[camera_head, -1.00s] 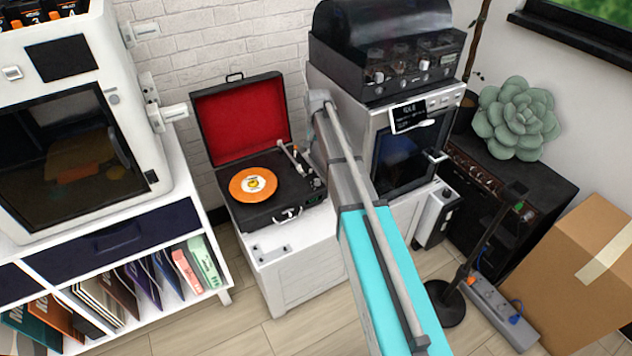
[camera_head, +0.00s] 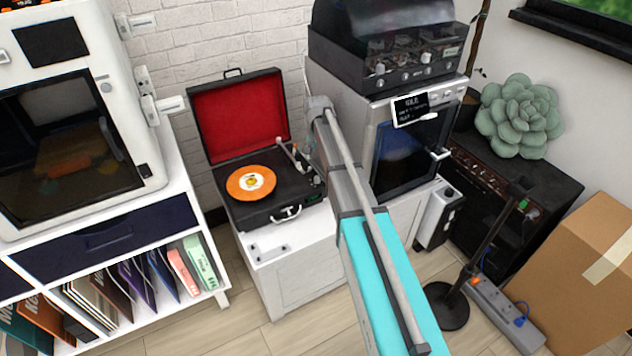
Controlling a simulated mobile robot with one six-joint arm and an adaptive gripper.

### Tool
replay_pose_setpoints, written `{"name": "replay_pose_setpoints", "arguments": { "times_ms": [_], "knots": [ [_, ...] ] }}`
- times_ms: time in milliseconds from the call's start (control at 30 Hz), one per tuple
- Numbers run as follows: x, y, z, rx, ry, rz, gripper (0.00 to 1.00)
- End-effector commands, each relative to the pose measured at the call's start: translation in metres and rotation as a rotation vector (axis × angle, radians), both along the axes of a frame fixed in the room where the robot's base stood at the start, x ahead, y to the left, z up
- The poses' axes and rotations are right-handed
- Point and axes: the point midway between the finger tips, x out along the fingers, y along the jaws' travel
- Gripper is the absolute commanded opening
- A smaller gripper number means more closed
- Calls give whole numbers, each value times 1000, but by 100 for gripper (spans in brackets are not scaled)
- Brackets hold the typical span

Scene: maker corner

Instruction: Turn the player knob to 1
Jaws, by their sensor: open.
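The record player (camera_head: 262,212) is an open black case with a red-lined lid (camera_head: 238,115), on a white cabinet. An orange record (camera_head: 251,183) lies on it, with a pale tonearm (camera_head: 289,152) to its right. The player's controls lie along its right edge, close to my arm. The knob and its setting are too small and covered to read. My gripper (camera_head: 304,163) shows only in part, small and dark with light patches, above the player's right side beside my arm's end. It is open. I cannot tell whether it touches the player.
A white printer-like cabinet (camera_head: 150,165) stands left. A microphone stand (camera_head: 447,308), power strip (camera_head: 505,313) and cardboard box (camera_head: 575,285) are at right.

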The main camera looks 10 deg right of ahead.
Motion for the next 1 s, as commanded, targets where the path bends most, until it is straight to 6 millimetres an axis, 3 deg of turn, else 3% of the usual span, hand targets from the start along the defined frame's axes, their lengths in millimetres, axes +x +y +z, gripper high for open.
{"name": "replay_pose_setpoints", "arguments": {
  "times_ms": [1000],
  "knots": [
    [0, 1, -82, 0, 0, 2, 68]
  ]
}}
